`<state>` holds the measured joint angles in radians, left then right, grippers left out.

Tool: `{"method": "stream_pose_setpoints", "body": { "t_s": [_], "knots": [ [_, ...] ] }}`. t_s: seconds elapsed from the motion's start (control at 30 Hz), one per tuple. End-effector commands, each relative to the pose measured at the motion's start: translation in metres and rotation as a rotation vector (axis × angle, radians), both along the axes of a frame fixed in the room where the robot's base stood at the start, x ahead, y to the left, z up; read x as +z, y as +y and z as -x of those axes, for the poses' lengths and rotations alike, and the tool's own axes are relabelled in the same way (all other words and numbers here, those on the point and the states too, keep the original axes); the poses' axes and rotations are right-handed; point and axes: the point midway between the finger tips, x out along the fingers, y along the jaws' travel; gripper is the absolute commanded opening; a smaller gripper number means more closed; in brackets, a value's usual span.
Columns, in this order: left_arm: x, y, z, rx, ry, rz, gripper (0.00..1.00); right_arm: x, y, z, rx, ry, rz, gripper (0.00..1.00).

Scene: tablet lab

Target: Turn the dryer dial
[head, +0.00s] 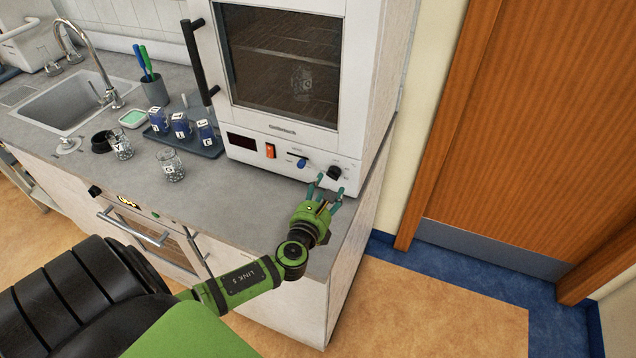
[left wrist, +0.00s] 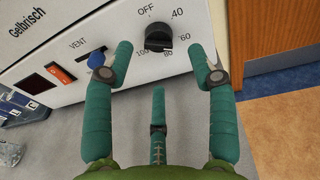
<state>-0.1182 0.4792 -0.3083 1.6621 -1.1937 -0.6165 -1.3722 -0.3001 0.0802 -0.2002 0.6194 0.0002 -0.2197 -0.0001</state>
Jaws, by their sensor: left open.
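The dryer (head: 290,70) is a white cabinet with a dark window, standing on the grey counter. Its black dial (head: 334,172) is at the right of the lower front panel. In the left wrist view the dial (left wrist: 158,37) sits among the marks OFF, 40, 60, 80 and 100. My left gripper (head: 331,184) is open just in front of the panel, close to the dial. In the left wrist view its teal fingers (left wrist: 165,60) stand spread on both sides of the dial, with a third finger below. I see no contact with the dial. My right gripper is not in view.
A blue vent slider (left wrist: 97,59) and an orange switch (head: 270,151) are left of the dial. A wooden door (head: 545,130) is at right.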

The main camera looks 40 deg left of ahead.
Motion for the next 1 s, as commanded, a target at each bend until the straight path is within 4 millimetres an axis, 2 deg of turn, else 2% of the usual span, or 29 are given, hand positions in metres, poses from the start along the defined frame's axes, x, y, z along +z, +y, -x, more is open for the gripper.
{"method": "stream_pose_setpoints", "body": {
  "t_s": [0.03, 0.2, 0.4, 1.0],
  "knots": [
    [0.001, -0.004, 0.013, -0.001, 0.002, 0.002, 0.57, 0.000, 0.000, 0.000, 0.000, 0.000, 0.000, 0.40],
    [0.004, -0.013, 0.043, 0.000, 0.003, 0.001, 0.57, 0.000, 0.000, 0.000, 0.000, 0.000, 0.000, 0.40],
    [0.007, -0.019, 0.062, 0.001, 0.001, 0.000, 0.57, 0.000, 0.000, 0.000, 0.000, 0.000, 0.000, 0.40],
    [0.008, -0.020, 0.065, 0.001, 0.000, 0.002, 0.57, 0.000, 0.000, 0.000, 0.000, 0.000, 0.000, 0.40]
  ]
}}
